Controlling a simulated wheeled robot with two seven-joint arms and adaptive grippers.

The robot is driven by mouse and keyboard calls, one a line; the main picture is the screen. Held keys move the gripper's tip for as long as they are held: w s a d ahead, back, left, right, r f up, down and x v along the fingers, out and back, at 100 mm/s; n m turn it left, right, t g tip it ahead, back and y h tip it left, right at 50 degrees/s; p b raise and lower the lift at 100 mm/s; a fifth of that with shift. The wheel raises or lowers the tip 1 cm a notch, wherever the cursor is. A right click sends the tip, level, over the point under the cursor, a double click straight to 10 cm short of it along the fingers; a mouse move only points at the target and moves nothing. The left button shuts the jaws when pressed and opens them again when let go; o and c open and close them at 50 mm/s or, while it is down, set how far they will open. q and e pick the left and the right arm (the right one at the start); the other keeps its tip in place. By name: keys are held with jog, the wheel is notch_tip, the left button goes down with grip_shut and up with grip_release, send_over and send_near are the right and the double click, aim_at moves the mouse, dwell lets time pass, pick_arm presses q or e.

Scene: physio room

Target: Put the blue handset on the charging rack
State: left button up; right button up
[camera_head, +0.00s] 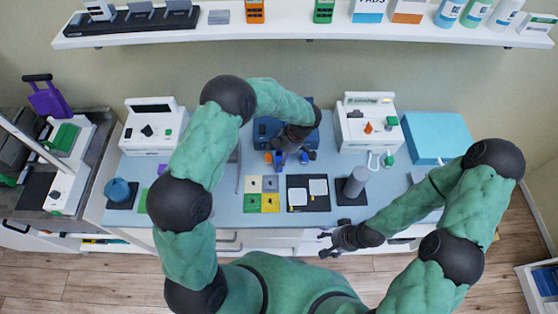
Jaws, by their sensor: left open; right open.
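My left gripper (287,148) is open at the back middle of the light blue worktop, in front of a dark blue unit (264,128) that it partly covers. Small blue pieces (278,158) with a bit of orange show right by its fingers; I cannot tell whether one is the blue handset. A long black rack (130,22) with grey parts stands at the left of the wall shelf; it may be the charging rack, but I cannot be sure. My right gripper (332,243) is open and empty, in front of the worktop's front edge.
The worktop (228,205) also bears white machines at left (153,125) and right (368,124), a blue box (438,137), a grey cylinder (355,181) and a blue cup (118,190). Orange (255,11) and green (324,11) devices stand on the shelf (222,32).

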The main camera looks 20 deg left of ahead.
pick_arm(q)
jog(key=c, duration=1.5)
